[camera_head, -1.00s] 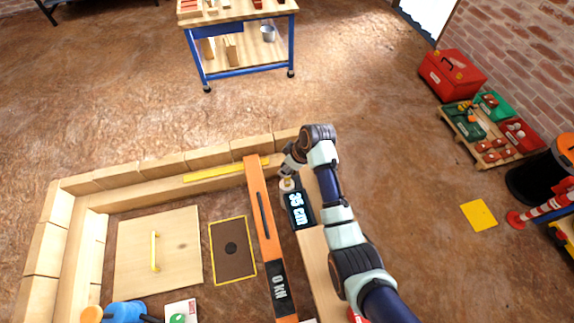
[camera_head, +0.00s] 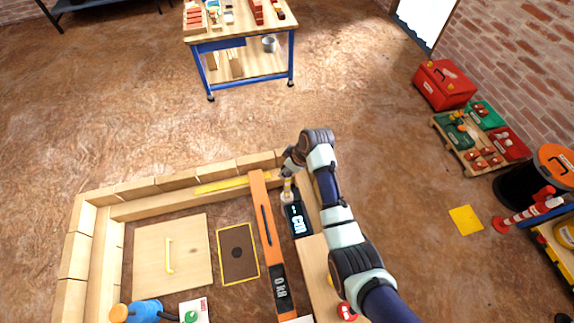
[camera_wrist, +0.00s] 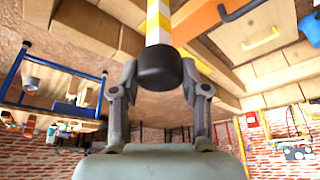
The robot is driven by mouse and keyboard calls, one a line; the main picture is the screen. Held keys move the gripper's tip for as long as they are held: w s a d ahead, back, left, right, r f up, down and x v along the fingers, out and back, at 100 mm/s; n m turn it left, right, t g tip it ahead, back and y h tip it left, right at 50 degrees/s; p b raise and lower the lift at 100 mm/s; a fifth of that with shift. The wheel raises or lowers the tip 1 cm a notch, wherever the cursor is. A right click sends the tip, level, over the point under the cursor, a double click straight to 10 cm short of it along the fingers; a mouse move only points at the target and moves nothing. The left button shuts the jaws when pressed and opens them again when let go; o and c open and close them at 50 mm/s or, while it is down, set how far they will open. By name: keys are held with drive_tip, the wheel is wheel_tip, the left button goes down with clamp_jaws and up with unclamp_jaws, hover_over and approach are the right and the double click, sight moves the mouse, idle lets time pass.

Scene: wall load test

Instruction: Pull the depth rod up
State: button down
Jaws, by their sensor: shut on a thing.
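The depth rod (camera_wrist: 159,22) is striped yellow and white with a black knob (camera_wrist: 159,68) at its end. In the wrist view the knob sits between the two fingers of my gripper (camera_wrist: 159,75), which are shut on it. In the head view my gripper (camera_head: 288,172) is above a pale round collar (camera_head: 287,197), and a short yellowish length of rod (camera_head: 287,186) shows between them. A black display (camera_head: 297,219) marked "cm" lies just in front of the collar; its number is hard to read.
An orange beam (camera_head: 268,235) marked "0 kN" lies left of the display. Wooden blocks (camera_head: 150,190) edge the pit. A wooden lid (camera_head: 185,255) with a yellow handle and a brown framed plate (camera_head: 238,252) are further left. A workbench (camera_head: 240,35) stands behind.

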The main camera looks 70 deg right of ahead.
drive_tip(key=c, duration=1)
unclamp_jaws()
drive_tip(key=shift+w+d+r, duration=0.1)
drive_tip(key=shift+r, duration=0.25)
drive_tip(key=shift+c, duration=0.2)
drive_tip(key=o, duration=0.5)
drive_tip(key=shift+c, duration=0.2)
drive_tip(key=shift+f, duration=0.15)
drive_tip(key=v, duration=1.2)
